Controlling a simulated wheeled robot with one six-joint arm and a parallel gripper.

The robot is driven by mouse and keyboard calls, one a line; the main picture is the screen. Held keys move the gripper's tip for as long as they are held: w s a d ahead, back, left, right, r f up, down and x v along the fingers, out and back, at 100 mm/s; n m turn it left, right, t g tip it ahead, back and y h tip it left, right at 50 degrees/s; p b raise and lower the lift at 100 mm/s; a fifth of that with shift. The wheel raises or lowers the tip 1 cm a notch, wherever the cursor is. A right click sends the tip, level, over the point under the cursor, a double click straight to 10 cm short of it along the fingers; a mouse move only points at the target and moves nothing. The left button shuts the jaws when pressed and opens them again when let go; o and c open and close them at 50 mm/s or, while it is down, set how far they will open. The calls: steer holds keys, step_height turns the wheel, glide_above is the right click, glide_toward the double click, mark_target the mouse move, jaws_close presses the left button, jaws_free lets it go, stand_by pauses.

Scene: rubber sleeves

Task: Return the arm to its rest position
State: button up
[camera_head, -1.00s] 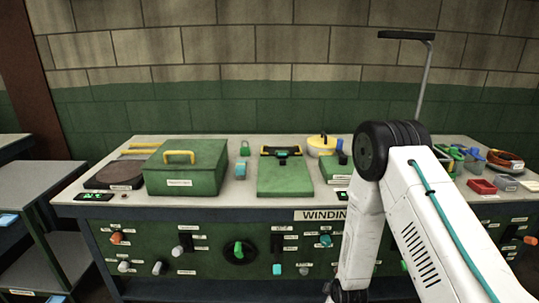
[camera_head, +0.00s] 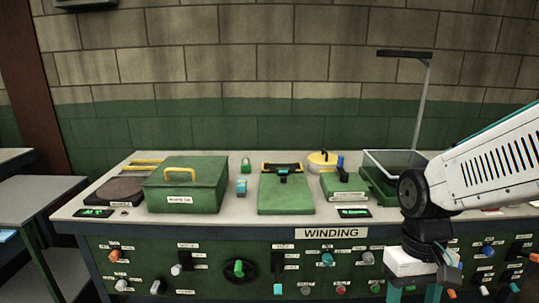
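My arm (camera_head: 485,165) reaches in from the right edge in the camera_head view and bends downward at a black joint. My gripper (camera_head: 414,291) hangs below it in front of the bench's control panel, pointing down. It has a white body and two teal fingers standing apart, with nothing seen between them. The fingertips are at or past the bottom edge of the picture.
The green workbench (camera_head: 241,225) marked WINDING carries a green box with a yellow handle (camera_head: 187,185), a green press-like device (camera_head: 286,188), a yellow-lidded pot (camera_head: 321,160) and a clear-walled tray (camera_head: 392,164). A grey side table (camera_head: 40,195) stands left. My arm hides the bench's right end.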

steer(key=s+d+r+m+t, duration=0.1)
steer(key=s+r+t, duration=0.2)
steer(key=s+r, duration=0.5)
step_height(320, 180, up, 2)
steer(key=shift+s+d+r+t, duration=0.1)
steer(key=shift+s+d+t, duration=0.1)
steer(key=shift+t, duration=0.1)
stand_by(1.4)
